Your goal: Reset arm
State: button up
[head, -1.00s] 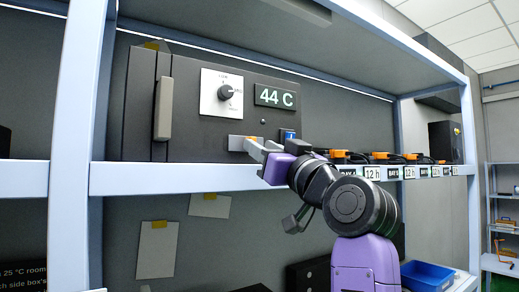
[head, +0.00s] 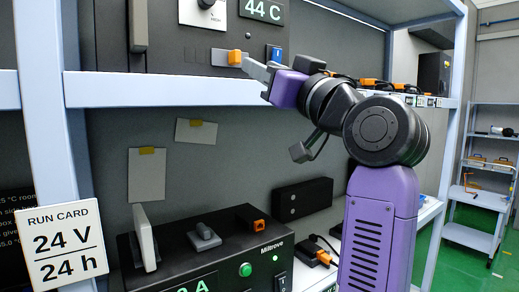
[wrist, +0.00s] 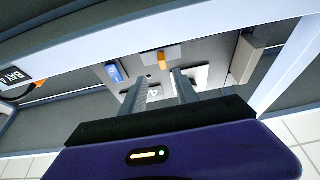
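My arm reaches up from the lower right in the head view, bent at its dark joint. My gripper (head: 257,69) is at the upper shelf, in front of the dark box with the 44 C display (head: 262,10). In the wrist view its two grey fingers (wrist: 160,90) stand apart with nothing held between them. An orange tab (head: 235,57) on a grey plate of the box is close to the fingertips. In the wrist view this orange tab (wrist: 162,60) shows beyond the fingers; whether they touch it I cannot tell.
The shelf edge (head: 170,90) runs just under my gripper. A dial (head: 206,3) and a blue switch (head: 274,53) are on the box. Below stand a black Millrove unit (head: 215,255) and a run card (head: 65,243) reading 24 V, 24 h. A shelf rack (head: 485,190) is far right.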

jog(key=s+d+r+m+t+h, duration=0.1)
jog(key=s+d+r+m+t, duration=0.1)
jog(key=d+r+t, duration=0.15)
jog(key=s+d+f+m+h, duration=0.1)
jog(key=s+d+f+h, duration=0.25)
jog(key=f, duration=0.95)
jog(key=s+d+f+m+h, duration=0.25)
jog(key=s+f, duration=0.25)
jog(key=f, duration=0.8)
jog(key=s+d+f+m+h, duration=0.1)
jog(key=s+d+f+h, duration=0.25)
jog(key=f, duration=1.05)
jog(key=s+d+f+g, duration=0.1)
jog(key=s+f+g, duration=0.1)
jog(key=s+f, duration=0.5)
jog(key=s+d+f+g+h, duration=0.1)
jog(key=s+f, duration=0.6)
jog(key=s, duration=0.9)
jog(key=s+d+f+g+h, duration=0.1)
jog(key=s+d+f+g, duration=0.2)
jog(key=s+f, duration=0.4)
jog(key=s+g, duration=0.1)
jog(key=s, duration=0.3)
jog(key=shift+s+d+f, duration=0.15)
jog(key=shift+d+f, duration=0.1)
jog(key=shift+f, duration=0.15)
jog(key=shift+g, duration=0.25)
